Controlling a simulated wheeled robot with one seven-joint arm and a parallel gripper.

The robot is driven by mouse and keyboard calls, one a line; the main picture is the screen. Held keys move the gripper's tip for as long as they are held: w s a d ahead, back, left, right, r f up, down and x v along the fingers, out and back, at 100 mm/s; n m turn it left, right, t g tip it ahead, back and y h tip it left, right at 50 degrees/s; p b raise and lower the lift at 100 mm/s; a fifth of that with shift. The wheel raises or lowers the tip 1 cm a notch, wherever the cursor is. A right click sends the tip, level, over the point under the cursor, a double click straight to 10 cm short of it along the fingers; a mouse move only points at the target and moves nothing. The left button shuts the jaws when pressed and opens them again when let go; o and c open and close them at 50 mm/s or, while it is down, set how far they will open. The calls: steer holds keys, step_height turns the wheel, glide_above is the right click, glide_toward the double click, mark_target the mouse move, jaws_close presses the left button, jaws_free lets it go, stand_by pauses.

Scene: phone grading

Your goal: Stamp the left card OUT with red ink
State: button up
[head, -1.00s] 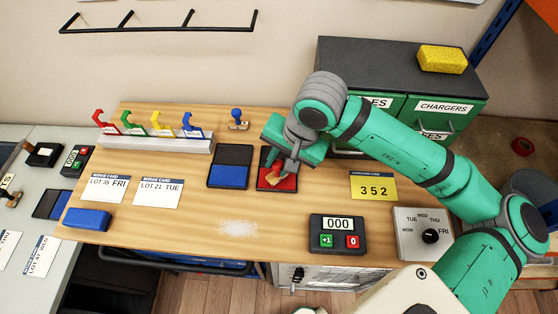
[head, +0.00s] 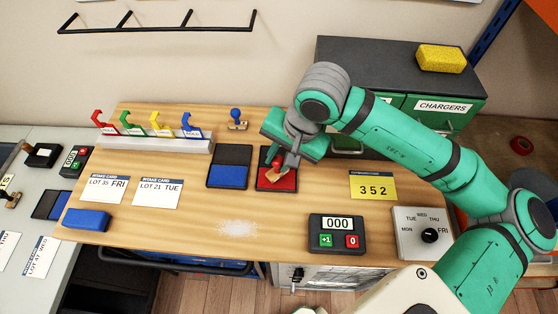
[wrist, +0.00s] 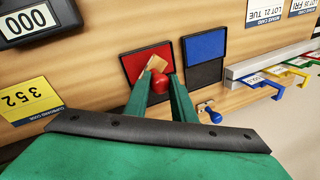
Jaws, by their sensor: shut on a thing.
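My gripper (wrist: 160,98) is shut on a stamp with a red knob (wrist: 159,82) and a wooden base (wrist: 156,63). The stamp is over the red ink pad (head: 288,184), which also shows in the wrist view (wrist: 134,68); I cannot tell whether its base touches the pad. The left card (head: 107,188), LOT 35 FRI, lies flat at the left of the wooden table. The card LOT 21 TUE (head: 158,192) lies beside it. No stamp mark shows on either card.
A blue ink pad (head: 228,176) lies left of the red one. A blue-knobbed stamp (head: 237,118) stands behind. A rack with coloured clips (head: 155,142), a counter (head: 337,234), a yellow card (head: 372,186) and a day dial (head: 422,232) are around. A white powdery patch (head: 238,228) marks the table.

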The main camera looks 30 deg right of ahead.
steer(key=shift+r, duration=2.55)
steer(key=shift+w+a, duration=0.15)
